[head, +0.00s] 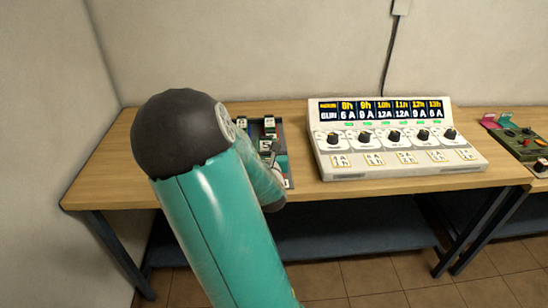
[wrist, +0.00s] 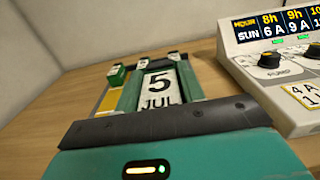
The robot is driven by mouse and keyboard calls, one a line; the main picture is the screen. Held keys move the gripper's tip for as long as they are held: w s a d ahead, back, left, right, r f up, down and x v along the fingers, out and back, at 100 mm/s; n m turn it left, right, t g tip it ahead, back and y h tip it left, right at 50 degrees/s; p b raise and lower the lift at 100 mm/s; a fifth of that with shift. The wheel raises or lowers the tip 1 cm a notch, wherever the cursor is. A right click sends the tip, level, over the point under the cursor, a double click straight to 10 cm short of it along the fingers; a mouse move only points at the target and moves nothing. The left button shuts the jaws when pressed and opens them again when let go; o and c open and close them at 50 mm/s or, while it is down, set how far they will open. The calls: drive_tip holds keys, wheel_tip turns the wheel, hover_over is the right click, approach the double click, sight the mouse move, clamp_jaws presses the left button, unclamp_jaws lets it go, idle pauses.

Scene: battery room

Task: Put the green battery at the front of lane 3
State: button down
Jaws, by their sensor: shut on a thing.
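My gripper (wrist: 160,88) is shut on a battery whose white date label (wrist: 159,90) reads 5 JUL. The label faces the wrist camera between my two green fingers, and the colour of the battery's body is hidden. In the head view the 5 label (head: 265,146) shows beside my arm, over the lane tray (head: 289,182). A green battery (wrist: 116,76) with a pale top stands to the left beyond my gripper. Whether the held battery touches the tray, and which lane it is over, I cannot tell.
Other white-topped batteries (wrist: 174,56) stand beyond the held one. A yellow strip (wrist: 108,101) shows left of my fingers. A white control console (head: 395,140) stands close on the right of the tray. The wooden bench (head: 125,165) is bare on the left.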

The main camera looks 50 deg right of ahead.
drive_tip(key=d+f, duration=0.2)
drive_tip(key=w+d+f, duration=0.1)
drive_tip(key=d+f, duration=0.1)
drive_tip(key=w+d+f, duration=0.1)
drive_tip(key=d+f, duration=0.1)
drive_tip(key=d, duration=0.1)
drive_tip(key=shift+w+f, duration=0.25)
drive_tip(key=shift+f, duration=1.7)
drive_tip(key=shift+f, duration=0.15)
drive_tip(key=c, duration=0.9)
unclamp_jaws()
drive_tip(key=shift+f, duration=0.1)
drive_tip(key=shift+o, duration=0.2)
